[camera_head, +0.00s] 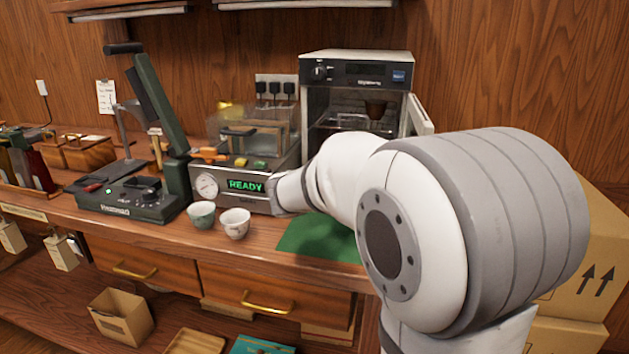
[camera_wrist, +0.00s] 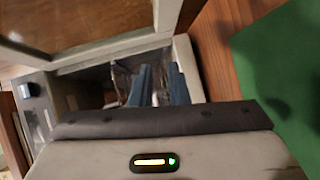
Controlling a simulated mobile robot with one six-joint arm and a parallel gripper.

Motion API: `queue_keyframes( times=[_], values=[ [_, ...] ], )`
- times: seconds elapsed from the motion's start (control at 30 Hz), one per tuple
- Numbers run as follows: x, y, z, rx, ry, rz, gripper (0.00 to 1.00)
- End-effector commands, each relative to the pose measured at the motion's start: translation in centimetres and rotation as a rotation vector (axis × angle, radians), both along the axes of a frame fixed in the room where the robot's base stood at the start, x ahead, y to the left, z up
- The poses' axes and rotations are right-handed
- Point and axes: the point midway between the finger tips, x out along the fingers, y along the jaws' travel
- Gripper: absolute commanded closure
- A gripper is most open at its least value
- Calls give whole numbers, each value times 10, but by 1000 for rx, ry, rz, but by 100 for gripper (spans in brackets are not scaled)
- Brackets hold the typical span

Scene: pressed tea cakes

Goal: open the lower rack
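The open cabinet (camera_head: 357,65) with a control panel on top stands at the back of the counter. Its wire rack (camera_head: 345,122) shows inside. The lower part of the cabinet is hidden behind my arm, so I cannot make out the lower rack in the head view. In the wrist view, my gripper (camera_wrist: 158,85) points into a dark opening with pale walls. Its two blue fingers stand a little apart, and whether anything is between them is unclear. The gripper is hidden in the head view.
The cabinet door (camera_head: 421,115) hangs open at the right. A device reading READY (camera_head: 245,185), two small cups (camera_head: 235,223) and a green mat (camera_head: 315,240) are on the counter. Cardboard boxes (camera_head: 600,250) stand at right.

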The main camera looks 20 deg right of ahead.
Motion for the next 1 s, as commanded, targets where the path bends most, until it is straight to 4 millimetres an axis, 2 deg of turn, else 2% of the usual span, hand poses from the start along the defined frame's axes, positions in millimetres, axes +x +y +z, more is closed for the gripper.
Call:
queue_keyframes(
  times=[0.03,0.1,0.2,0.3,0.47,0.8,1.0],
  values=[
    [20,3,-19,-71,-27,32,85],
    [42,8,-17,-160,-72,76,85],
    [65,17,-14,-253,-124,127,85],
    [79,23,-11,-309,-155,162,85],
    [90,19,-6,-336,-173,178,85],
    [118,-25,4,-336,-171,177,85],
    [126,-38,7,-334,-169,177,85]
  ],
)
